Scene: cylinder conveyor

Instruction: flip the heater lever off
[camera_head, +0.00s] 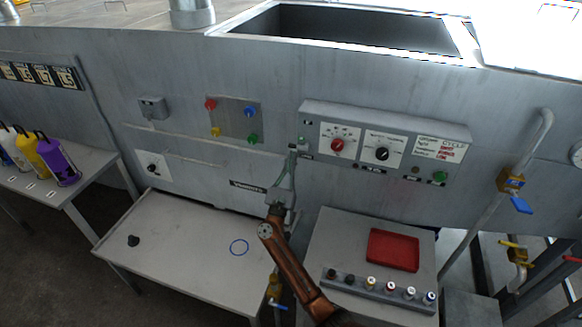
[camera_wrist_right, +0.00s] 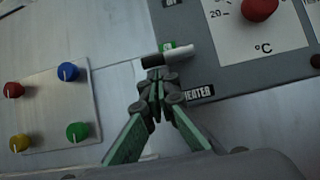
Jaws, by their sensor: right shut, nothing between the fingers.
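The heater lever (camera_wrist_right: 176,54) is a short pale bar with a dark end, lying nearly level in the right wrist view. It sits at the left edge of the control panel, above the HEATER label (camera_wrist_right: 199,92). A small green spot (camera_wrist_right: 167,45) shows just above it. My right gripper (camera_wrist_right: 156,78) is shut and empty, its tips just below the dark end; I cannot tell whether they touch. In the head view my right gripper (camera_head: 291,156) reaches up to the panel's left end, where the lever is too small to make out clearly. My left gripper is not in view.
The control panel (camera_head: 383,118) carries a red knob (camera_head: 337,145), a black knob (camera_head: 382,154) and a green button (camera_head: 440,177). A plate with four-colour knobs (camera_head: 234,117) is to its left.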

